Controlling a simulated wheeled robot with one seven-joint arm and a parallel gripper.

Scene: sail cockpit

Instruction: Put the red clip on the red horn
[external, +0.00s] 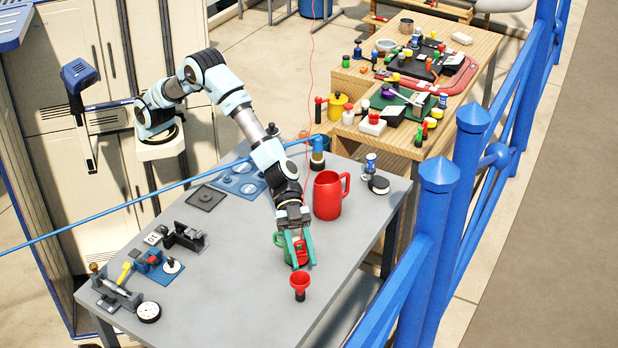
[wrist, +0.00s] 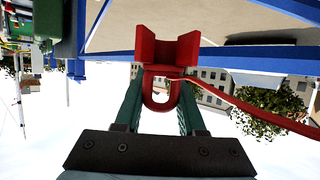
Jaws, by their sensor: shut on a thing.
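The red clip (wrist: 167,50) is between the green fingers of my gripper (wrist: 160,85) in the wrist view. It has a forked end beyond the fingertips and a rounded loop between the fingers. A red cord (wrist: 250,108) runs from it to the right. In the external view my gripper (external: 302,262) is low over the front right of the grey table, with a small part of the clip (external: 300,248) showing between its fingers.
A large red mug (external: 328,196) stands behind the gripper on the grey table (external: 220,290). Small fixtures (external: 150,262) stand at the left. A blue railing (external: 425,250) runs along the right. The front middle is clear.

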